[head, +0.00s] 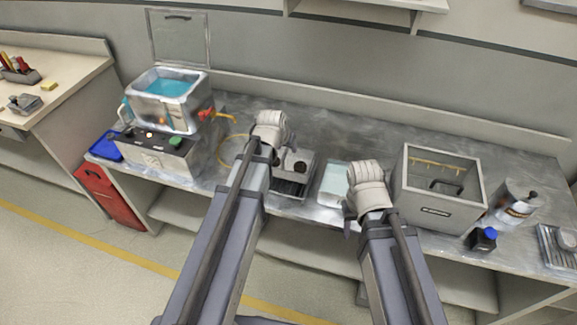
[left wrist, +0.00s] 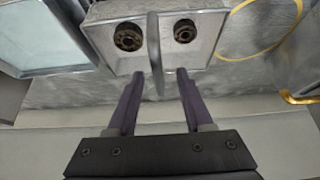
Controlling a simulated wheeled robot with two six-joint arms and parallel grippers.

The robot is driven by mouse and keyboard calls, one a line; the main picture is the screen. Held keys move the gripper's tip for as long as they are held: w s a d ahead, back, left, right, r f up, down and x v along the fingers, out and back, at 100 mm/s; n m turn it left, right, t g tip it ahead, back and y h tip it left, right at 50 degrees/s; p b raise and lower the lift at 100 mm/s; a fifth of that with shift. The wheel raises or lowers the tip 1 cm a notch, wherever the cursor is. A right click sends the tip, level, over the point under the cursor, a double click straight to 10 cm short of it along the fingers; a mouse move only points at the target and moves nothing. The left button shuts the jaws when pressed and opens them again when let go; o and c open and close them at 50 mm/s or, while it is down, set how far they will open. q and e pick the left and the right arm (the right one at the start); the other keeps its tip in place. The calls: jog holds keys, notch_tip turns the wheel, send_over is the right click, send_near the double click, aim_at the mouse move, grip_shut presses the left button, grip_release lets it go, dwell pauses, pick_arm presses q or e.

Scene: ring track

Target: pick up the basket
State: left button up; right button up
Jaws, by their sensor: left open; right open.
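The basket is a small grey metal box (head: 291,174) on the bench, with dark round parts inside. In the left wrist view the basket (left wrist: 107,49) holds two dark round parts, and its upright handle (left wrist: 155,55) stands between my finger tips. My left gripper (left wrist: 181,75) is open, one finger on each side of the handle; I cannot tell if either touches it. In the head view my left wrist covers part of the basket and its fingers are hidden. My right gripper (head: 351,218) is open near the bench's front edge, right of the basket; its fingers are mostly hidden.
A pale tray (head: 333,184) lies right of the basket. A grey open box (head: 437,210) stands further right, beside a can (head: 514,203) and a blue-capped bottle (head: 482,239). A tank with blue liquid (head: 168,87) and a yellow hose (head: 222,150) are on the left.

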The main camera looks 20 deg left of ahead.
pick_arm(q)
jog(key=b, duration=0.4)
send_over(289, 163)
jog(key=shift+f, duration=2.15)
jog(key=shift+r, duration=0.1)
grip_shut()
